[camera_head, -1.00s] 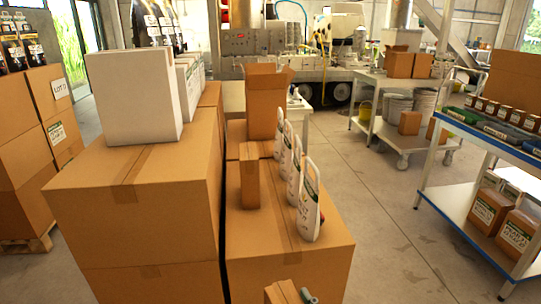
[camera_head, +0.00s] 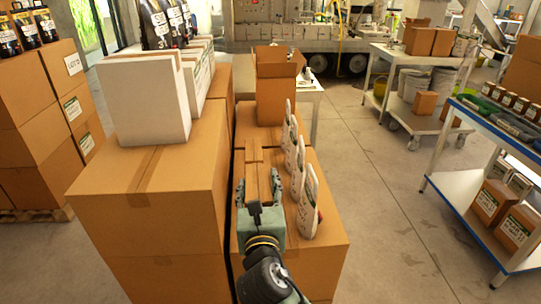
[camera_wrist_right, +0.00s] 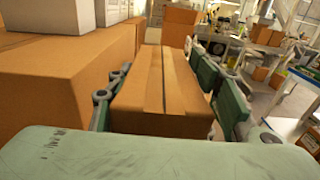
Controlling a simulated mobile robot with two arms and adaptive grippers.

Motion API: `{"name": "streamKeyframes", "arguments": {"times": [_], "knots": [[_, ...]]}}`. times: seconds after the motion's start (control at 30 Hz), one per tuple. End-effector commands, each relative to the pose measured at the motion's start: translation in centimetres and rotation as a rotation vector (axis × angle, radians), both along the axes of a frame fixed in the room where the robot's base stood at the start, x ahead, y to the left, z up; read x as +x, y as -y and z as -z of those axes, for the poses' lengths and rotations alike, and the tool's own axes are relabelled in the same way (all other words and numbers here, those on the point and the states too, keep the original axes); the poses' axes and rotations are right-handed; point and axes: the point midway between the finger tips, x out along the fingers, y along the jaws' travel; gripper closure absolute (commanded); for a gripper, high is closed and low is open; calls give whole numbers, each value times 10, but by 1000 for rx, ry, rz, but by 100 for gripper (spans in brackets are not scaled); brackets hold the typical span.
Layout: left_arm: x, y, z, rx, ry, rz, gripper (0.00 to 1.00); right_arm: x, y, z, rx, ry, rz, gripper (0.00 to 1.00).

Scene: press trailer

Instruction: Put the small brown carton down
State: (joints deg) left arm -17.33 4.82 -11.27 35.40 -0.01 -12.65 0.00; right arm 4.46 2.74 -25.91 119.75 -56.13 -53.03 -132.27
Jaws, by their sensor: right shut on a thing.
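My right gripper (camera_head: 259,188) reaches in from the bottom over the near large carton, its two fingers on either side of a small brown carton (camera_head: 264,176). In the right wrist view the small brown carton (camera_wrist_right: 163,85) sits between the green finger pads, its taped top facing up. The large brown carton (camera_head: 318,258) lies beneath it; whether the small carton touches that top is hidden by the gripper. Another small brown carton (camera_head: 253,153) shows just behind the held one, mostly hidden. My left gripper is not in view.
Several white pouches (camera_head: 306,205) stand in a row close to the right of the gripper. An open brown box (camera_head: 277,88) stands behind. A taller carton stack (camera_head: 150,215) with a white box (camera_head: 145,100) is at left. A shelf trolley (camera_head: 460,187) stands right.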

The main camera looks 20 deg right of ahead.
Motion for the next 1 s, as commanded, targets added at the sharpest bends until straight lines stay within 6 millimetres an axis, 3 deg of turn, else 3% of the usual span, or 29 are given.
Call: {"name": "streamKeyframes", "arguments": {"times": [0.07, 0.6, 0.83, 1.0], "knots": [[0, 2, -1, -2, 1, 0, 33, 9, 2, 0, -3, 6, 2, 100], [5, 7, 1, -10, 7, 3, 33, 101, 23, 57, -1, 8, 0, 100], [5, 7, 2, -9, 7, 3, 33, 111, 26, 67, -1, 7, -2, 100], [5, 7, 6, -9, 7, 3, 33, 111, 26, 89, -1, 5, -1, 100]]}}
